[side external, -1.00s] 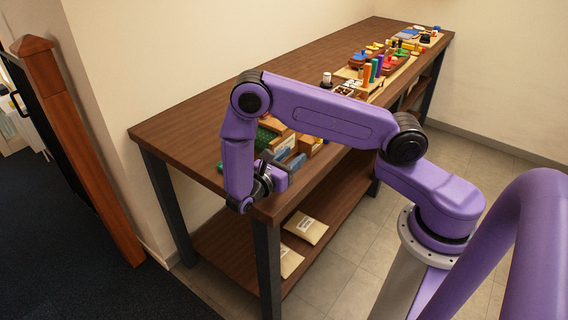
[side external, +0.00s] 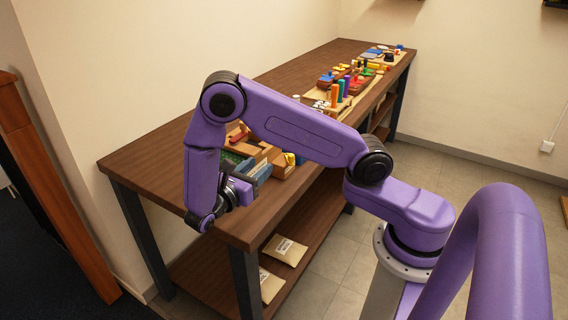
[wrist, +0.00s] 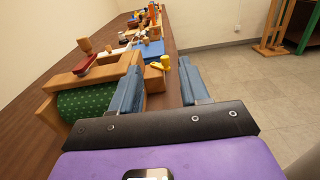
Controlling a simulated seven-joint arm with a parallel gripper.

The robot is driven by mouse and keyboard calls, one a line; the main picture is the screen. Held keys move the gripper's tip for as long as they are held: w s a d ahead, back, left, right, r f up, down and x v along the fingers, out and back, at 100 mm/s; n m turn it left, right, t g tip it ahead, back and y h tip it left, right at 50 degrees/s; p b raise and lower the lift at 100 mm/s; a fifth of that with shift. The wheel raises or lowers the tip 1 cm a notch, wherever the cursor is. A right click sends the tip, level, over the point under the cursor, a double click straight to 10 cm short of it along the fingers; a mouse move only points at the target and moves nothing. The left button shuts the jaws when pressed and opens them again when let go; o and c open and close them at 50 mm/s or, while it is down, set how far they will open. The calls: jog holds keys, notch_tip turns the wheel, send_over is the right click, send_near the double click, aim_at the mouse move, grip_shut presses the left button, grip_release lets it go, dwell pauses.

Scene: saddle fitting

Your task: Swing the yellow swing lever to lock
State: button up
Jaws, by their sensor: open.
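The yellow swing lever (wrist: 161,63) shows in the wrist view just beyond and between my fingertips, beside a wooden block. A small yellow part shows in the side view (side external: 289,158), to the right of my gripper. My gripper (wrist: 160,66) is open, with its two blue-grey fingers spread and nothing between them. In the side view my gripper (side external: 257,170) is at the near end of the bench, close to the wooden fitting. The fingers look apart from the lever; the exact distance is unclear. The left finger hides part of the wooden fitting.
A green spotted roll (wrist: 86,101) lies in the wooden frame left of my fingers. A red piece (wrist: 85,66) sits on the wood behind it. A blue piece (wrist: 149,48) lies beyond. Several coloured parts stand farther along the bench.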

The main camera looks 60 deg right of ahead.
notch_tip(320, 180, up, 4)
jog(key=s+d+f+m+g+y, duration=0.1)
jog(key=s+d+m+g+y, duration=0.4)
jog(key=s+m+g+y, duration=0.55)
jog(key=s+d+m+g+y, duration=0.5)
jog(key=s+m+y, duration=0.2)
jog(key=m+y, duration=0.65)
jog(key=w+d+r+m+t+y, duration=0.1)
jog(key=w+d+m+t+y, duration=0.1)
jog(key=d+m+t, duration=0.95)
jog(key=w+d+r+m+t+y, duration=0.1)
jog(key=d+m+t+y, duration=0.35)
jog(key=m+t, duration=1.05)
jog(key=n+t+h, duration=0.2)
jog(key=n+t, duration=0.1)
jog(key=t, duration=0.1)
send_near(290, 157)
jog(key=x, duration=0.9)
jog(key=shift+w+d+f, duration=0.1)
jog(key=shift+w+f, duration=0.2)
jog(key=shift+w, duration=0.25)
